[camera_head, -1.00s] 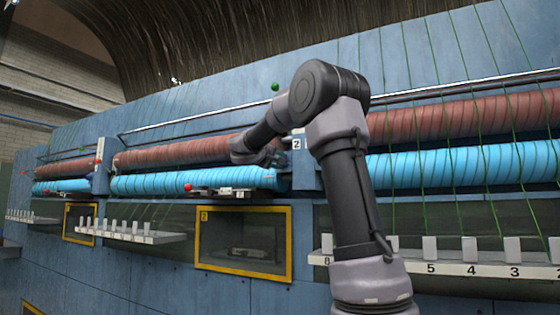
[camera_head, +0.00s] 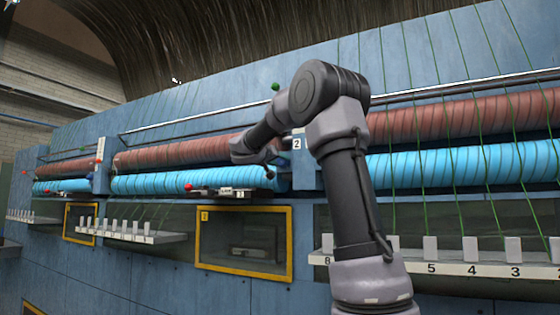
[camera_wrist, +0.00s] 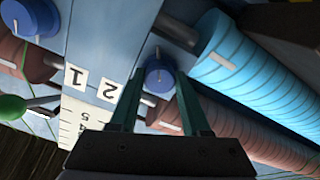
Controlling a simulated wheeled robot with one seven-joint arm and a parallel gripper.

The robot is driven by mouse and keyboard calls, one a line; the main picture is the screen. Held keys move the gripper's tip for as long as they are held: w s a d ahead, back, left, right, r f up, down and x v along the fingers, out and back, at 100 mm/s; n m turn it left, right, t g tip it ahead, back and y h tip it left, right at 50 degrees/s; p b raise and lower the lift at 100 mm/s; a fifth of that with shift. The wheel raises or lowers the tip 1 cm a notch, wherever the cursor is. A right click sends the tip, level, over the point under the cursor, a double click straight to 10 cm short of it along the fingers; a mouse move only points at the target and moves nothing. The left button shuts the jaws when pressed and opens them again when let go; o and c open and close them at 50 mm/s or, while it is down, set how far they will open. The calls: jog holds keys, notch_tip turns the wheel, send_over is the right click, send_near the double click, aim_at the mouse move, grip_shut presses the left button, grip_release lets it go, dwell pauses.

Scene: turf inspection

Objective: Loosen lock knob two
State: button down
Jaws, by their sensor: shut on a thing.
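A blue round knob (camera_wrist: 159,74) with a pale mark sits on the blue panel next to an upside-down "2" label (camera_wrist: 109,89). My gripper (camera_wrist: 160,80) has its two teal fingers on either side of this knob and is shut on it. A second, larger-looking blue knob (camera_wrist: 28,18) with a white pointer line is at the upper left, past the "1" label (camera_wrist: 76,75). In the head view my wrist is at the post with the "2" plate (camera_head: 296,144); the knobs and fingertips cannot be made out there.
A cyan roller (camera_wrist: 255,75) and a red-brown roller (camera_wrist: 245,130) run close beside the gripper. A green ball-ended lever (camera_wrist: 12,108) is at the left. A numbered shelf (camera_head: 440,262) juts out at the lower right, and a yellow-framed window (camera_head: 245,270) is below.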

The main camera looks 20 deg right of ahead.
jog(key=shift+a+r, duration=0.1)
jog(key=shift+r, duration=0.15)
dwell(0.3)
jog(key=shift+c, duration=2.1)
grip_release()
jog(key=shift+o, duration=0.3)
jog(key=shift+f, duration=0.1)
jog(key=v, duration=1.1)
